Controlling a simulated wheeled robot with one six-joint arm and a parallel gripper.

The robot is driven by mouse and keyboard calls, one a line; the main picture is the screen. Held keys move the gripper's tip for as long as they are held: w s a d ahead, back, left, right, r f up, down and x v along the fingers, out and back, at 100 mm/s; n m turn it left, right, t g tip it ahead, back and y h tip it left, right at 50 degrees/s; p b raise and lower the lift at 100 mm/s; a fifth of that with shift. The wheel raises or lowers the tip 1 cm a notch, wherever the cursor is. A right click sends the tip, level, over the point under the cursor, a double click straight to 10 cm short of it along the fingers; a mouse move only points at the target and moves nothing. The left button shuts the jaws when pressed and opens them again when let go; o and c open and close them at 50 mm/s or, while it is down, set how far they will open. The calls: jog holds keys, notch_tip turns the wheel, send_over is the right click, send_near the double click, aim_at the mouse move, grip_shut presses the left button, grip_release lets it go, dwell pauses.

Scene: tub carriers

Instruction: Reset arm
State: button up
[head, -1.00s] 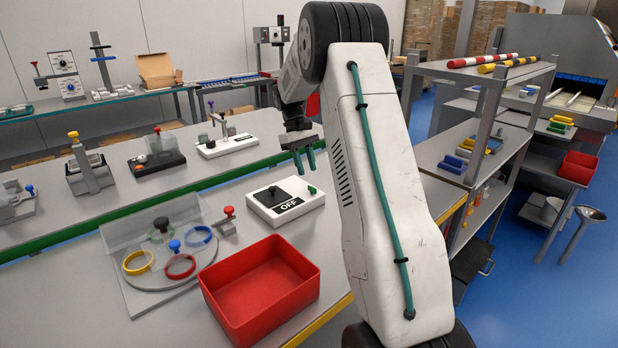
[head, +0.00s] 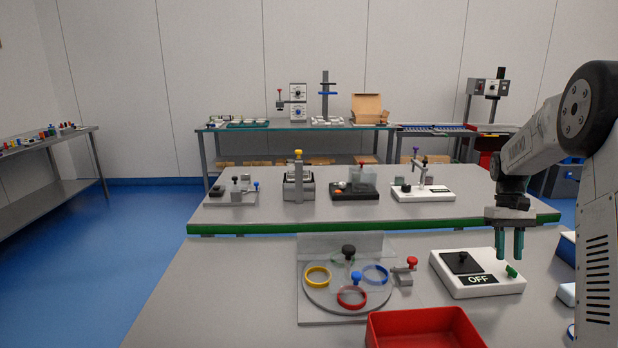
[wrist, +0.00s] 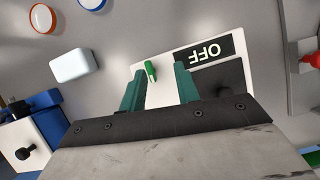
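My gripper (head: 509,243) is at the right of the head view, pointing down, with its two green fingers apart and nothing between them. It is above the right end of a white switch box (head: 477,272) marked OFF, which has a black knob and a small green lever (head: 512,271). In the wrist view my gripper (wrist: 160,95) also shows open, with the green lever (wrist: 150,71) beyond the fingertips. I cannot tell the exact height of the fingers above the box.
A red bin (head: 424,328) stands at the front edge. A round fixture (head: 345,290) with coloured rings is left of the box. Several devices, such as a black-based one (head: 353,191), stand on the table behind. Blue floor (head: 150,225) is clear at left.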

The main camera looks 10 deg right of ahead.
jog(key=s+a+r+t, duration=0.1)
jog(key=s+a+r, duration=0.3)
jog(key=s+a, duration=0.35)
jog(key=s+a+r+t, duration=0.1)
jog(key=s+a+r, duration=0.45)
jog(key=a, duration=0.35)
jog(key=s+a+r+n+t, duration=0.1)
jog(key=s+a+t, duration=0.1)
jog(key=s+a, duration=0.4)
jog(key=s+a+r+n+t, duration=0.1)
jog(key=s+a+t, duration=0.1)
jog(key=s+a, duration=0.5)
jog(key=s, duration=0.5)
jog(key=shift+s+a+h, duration=0.2)
jog(key=shift+s+h, duration=0.05)
jog(key=shift+h, duration=0.15)
